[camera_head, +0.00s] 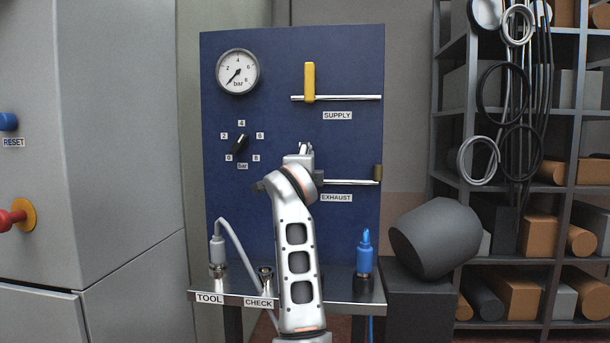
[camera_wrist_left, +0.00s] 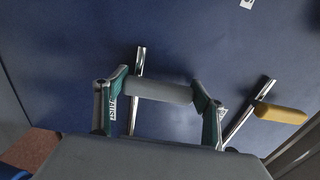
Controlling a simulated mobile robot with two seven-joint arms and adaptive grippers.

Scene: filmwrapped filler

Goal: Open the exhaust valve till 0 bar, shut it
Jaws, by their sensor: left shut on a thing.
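The exhaust valve sits on the blue panel (camera_head: 260,205) above the EXHAUST label (camera_head: 336,198). Its pipe (camera_head: 350,182) shows to the right of my arm, which hides the rest. In the left wrist view the grey exhaust handle (camera_wrist_left: 160,91) lies crosswise to its pipe (camera_wrist_left: 138,62). My left gripper (camera_head: 304,150) is at the valve, its two fingers shut on the handle's ends. The gauge (camera_head: 238,72) has its needle pointing lower left, near the zero end of the scale. My right gripper is not in view.
The yellow supply handle (camera_head: 309,82) stands upright across its pipe, above my gripper. A black selector knob (camera_head: 240,145) is to the left. A shelf below holds TOOL and CHECK fittings and a blue connector (camera_head: 365,252). A grey cabinet (camera_head: 90,140) stands left, a rack (camera_head: 445,100) right.

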